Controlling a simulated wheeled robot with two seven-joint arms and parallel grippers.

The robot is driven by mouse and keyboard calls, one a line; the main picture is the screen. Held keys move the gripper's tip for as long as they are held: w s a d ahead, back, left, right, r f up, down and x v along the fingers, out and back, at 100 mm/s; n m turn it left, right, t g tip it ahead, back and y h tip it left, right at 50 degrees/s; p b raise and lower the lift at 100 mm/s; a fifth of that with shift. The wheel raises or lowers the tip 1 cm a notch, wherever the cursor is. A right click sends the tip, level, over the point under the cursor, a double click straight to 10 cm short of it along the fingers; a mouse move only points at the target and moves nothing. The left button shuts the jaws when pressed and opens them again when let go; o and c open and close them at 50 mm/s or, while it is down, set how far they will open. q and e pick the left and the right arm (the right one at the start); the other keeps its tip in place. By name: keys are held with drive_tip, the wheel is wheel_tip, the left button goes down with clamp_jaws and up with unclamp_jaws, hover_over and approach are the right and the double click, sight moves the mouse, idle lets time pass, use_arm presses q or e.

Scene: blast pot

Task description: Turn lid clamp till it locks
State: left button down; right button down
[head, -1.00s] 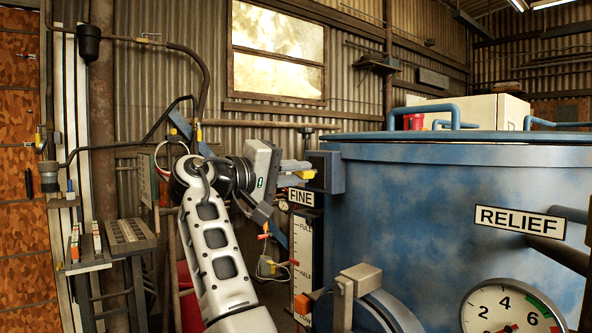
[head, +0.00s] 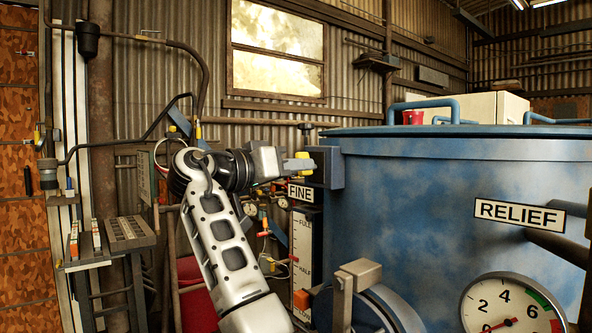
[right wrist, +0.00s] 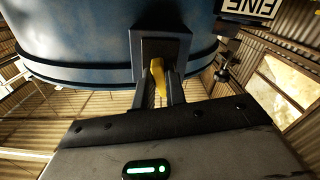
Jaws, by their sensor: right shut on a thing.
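The lid clamp is a dark grey block (head: 325,167) on the left side of the blue pot, just under the rim, with a yellow handle (head: 299,164). My right gripper (head: 295,170) reaches it from the left. In the right wrist view the yellow handle (right wrist: 158,76) stands between the two fingers (right wrist: 160,92), in front of the dark block (right wrist: 162,46), and the jaws are shut on it. The fingers partly hide the handle. The blue pot (head: 420,220) with its lid (head: 480,131) fills the right side. My left gripper is not in view.
A FINE label (head: 301,192) and a FULL/HALF scale (head: 303,245) hang just below the clamp. A RELIEF label (head: 518,214) and a round dial (head: 505,303) are on the pot's front. A metal bracket (head: 352,285) juts out low. Pipes and a shelf (head: 128,232) stand left.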

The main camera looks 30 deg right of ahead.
use_arm(q)
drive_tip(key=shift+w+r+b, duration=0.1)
drive_tip(key=shift+b, duration=0.2)
use_arm(e)
drive_tip(key=shift+m, duration=1.6)
drive_tip(key=c, duration=1.4)
unclamp_jaws()
drive_tip(key=shift+c, duration=0.2)
drive_tip(key=shift+a, duration=0.15)
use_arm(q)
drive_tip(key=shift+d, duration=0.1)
use_arm(e)
drive_tip(key=s+a, duration=0.1)
drive_tip(key=a, duration=1.4)
drive_tip(key=shift+s+a, duration=0.2)
drive_tip(key=shift+a, duration=0.2)
